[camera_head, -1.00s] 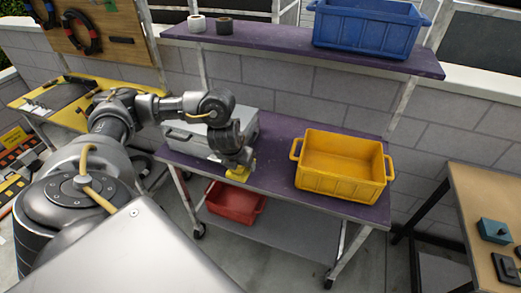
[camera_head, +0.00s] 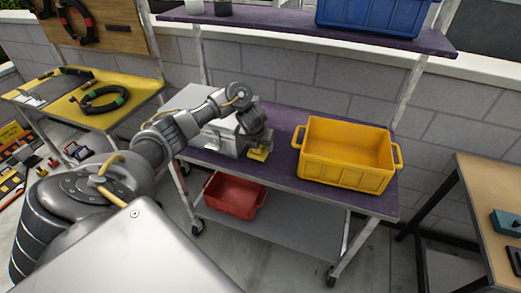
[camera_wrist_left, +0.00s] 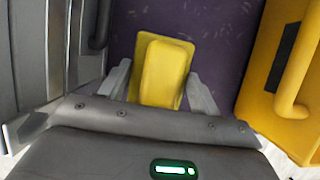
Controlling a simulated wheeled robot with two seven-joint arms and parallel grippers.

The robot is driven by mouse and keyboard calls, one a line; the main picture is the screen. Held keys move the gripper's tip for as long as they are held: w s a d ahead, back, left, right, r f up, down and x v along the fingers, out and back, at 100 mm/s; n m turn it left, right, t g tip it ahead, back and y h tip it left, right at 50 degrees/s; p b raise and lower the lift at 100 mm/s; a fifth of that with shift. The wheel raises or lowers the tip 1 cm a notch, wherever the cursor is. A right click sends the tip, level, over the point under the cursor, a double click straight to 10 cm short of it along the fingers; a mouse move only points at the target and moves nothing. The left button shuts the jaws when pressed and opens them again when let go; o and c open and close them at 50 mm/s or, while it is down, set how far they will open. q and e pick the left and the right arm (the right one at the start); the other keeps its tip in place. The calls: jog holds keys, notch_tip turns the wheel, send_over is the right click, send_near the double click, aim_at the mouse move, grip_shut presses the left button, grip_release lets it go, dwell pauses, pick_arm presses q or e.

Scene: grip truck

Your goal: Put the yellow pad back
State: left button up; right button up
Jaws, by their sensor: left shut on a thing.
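The yellow pad (camera_head: 258,154) is between the fingers of my left gripper (camera_head: 257,150), over the purple top of the cart (camera_head: 283,178), between a grey metal case (camera_head: 213,142) and a yellow crate (camera_head: 345,175). The left wrist view shows the pad (camera_wrist_left: 166,68) with one finger on each side, so my left gripper (camera_wrist_left: 160,85) is shut on it. I cannot tell whether the pad touches the cart top. My right gripper is not in view.
A red bin (camera_head: 233,195) sits on the cart's lower shelf. A blue crate (camera_head: 372,14) is on the upper purple shelf. A yellow table (camera_head: 75,105) with a black coil (camera_head: 103,99) is at left, and a wooden-topped table (camera_head: 488,180) at right.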

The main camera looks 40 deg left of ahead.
pick_arm(q)
jog(key=f+b, duration=0.1)
jog(key=f, duration=0.1)
jog(key=f+b, duration=0.1)
jog(key=shift+w+f, duration=0.2)
jog(key=shift+f, duration=0.15)
jog(key=shift+r, duration=0.1)
jog(key=o, duration=1)
jog(key=shift+c, duration=0.2)
